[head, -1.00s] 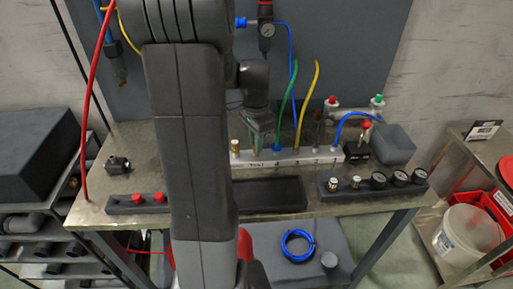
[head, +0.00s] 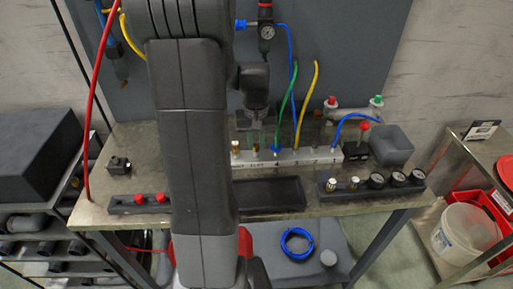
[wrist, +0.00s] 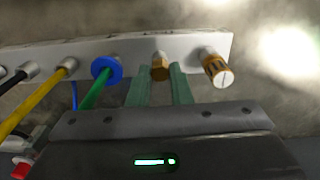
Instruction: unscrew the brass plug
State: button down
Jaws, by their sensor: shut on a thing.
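The brass plug (wrist: 160,67), a hex-headed fitting, sits in the pale manifold bar (wrist: 130,47) in the wrist view. In the head view the plug (head: 255,150) is small, near the left end of the manifold (head: 300,157). My gripper (wrist: 160,75) has its two green fingers on either side of the plug and is shut on it. In the head view my gripper (head: 255,137) points down over the plug. The exact finger contact is hard to see. A ribbed brass fitting (wrist: 216,70) stands right beside it in the wrist view.
A blue-collared port with a green hose (wrist: 95,92) and a yellow hose (wrist: 35,103) lie left of my fingers in the wrist view. In the head view a dark tray (head: 270,193) and a rack of gauges and fittings (head: 375,182) lie in front.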

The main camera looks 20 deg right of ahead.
jog(key=n, duration=0.5)
jog(key=shift+r+n, duration=0.1)
jog(key=shift+n, duration=0.2)
jog(key=n, duration=0.5)
jog(key=shift+n+p, duration=0.3)
jog(key=shift+p, duration=0.1)
jog(key=c, duration=1.5)
grip_release()
